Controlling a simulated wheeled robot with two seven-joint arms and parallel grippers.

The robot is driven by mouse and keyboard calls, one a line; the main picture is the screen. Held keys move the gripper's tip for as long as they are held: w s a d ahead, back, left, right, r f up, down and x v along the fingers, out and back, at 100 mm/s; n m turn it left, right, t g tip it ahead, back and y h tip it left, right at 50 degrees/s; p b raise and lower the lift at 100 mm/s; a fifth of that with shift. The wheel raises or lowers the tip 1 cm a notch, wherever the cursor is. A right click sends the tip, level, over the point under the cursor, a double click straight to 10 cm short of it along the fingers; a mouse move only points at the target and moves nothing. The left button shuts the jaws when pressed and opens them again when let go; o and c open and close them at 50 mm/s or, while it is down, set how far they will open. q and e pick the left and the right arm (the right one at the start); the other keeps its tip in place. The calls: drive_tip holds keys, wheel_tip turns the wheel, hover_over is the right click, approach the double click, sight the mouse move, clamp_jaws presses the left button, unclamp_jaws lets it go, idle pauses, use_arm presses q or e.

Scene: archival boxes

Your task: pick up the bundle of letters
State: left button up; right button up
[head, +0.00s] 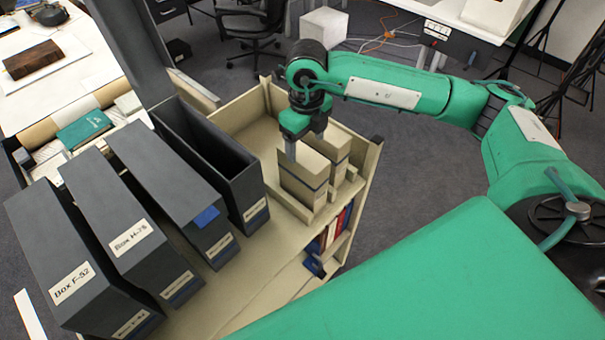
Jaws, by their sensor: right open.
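The bundle of letters (301,181) looks like a tan upright block with a dark band around it. It stands on the right part of the cart's top shelf. A second, similar tan bundle (337,146) stands just behind it to the right. My right gripper (305,147) points down over the top of the nearer bundle, with its fingers apart. I cannot tell whether the fingers touch the bundle or only overlap it in the picture. My left gripper is not in view.
Several dark archival boxes (125,238) stand in a row on the left of the cart. An open, empty-looking dark box (243,188) is nearest the bundles. The cart's raised rim (366,165) runs along the right. Books (330,232) sit on a lower shelf.

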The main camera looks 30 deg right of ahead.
sight(303, 154)
drive_tip(key=shift+s+a+f+p, duration=0.1)
drive_tip(key=shift+f+p, duration=0.3)
drive_tip(key=shift+p, duration=0.1)
drive_tip(key=f+p, duration=0.2)
drive_tip(key=f, duration=0.1)
drive_tip(key=shift+a+f, duration=0.15)
drive_tip(key=shift+a, duration=0.05)
drive_tip(key=shift+f, duration=0.55)
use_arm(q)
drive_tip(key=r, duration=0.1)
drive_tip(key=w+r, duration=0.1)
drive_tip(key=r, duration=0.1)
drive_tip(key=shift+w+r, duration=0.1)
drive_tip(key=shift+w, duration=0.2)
use_arm(e)
clamp_jaws()
